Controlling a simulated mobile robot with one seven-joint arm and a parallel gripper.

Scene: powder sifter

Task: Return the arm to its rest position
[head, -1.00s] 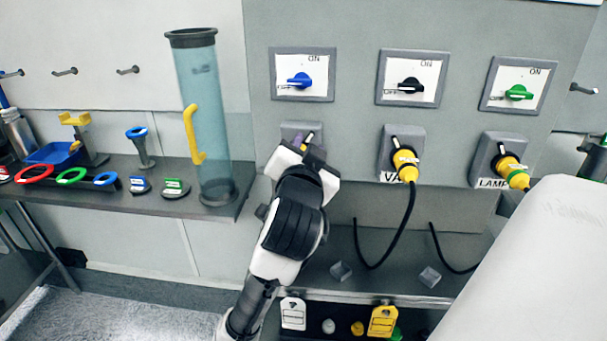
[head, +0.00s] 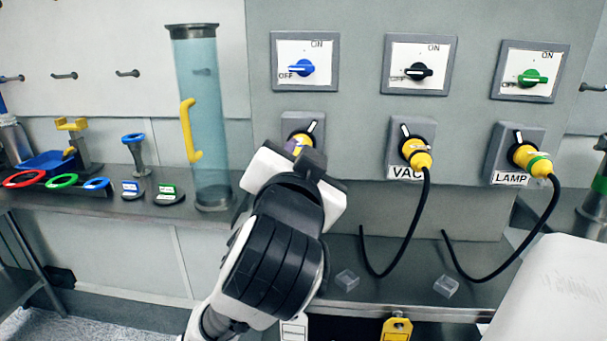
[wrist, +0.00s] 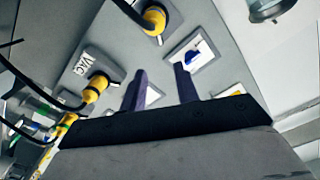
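My arm reaches up from the bottom of the head view toward the grey panel (head: 350,135). My gripper (head: 296,148) is in front of the leftmost socket and partly covers its yellow plug (head: 304,135). In the wrist view my gripper (wrist: 160,82) shows two purple-grey fingers set apart, with only panel and switch plates behind the gap. It holds nothing and appears clear of the panel. The blue knob (head: 302,68) points to OFF.
The VAC plug (head: 418,153) and LAMP plug (head: 531,157) sit in sockets, cables hanging. Two small clear blocks (head: 347,280) lie on the shelf below. A tall clear cylinder (head: 200,120) stands left on the bench (head: 120,207) near rings and stands.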

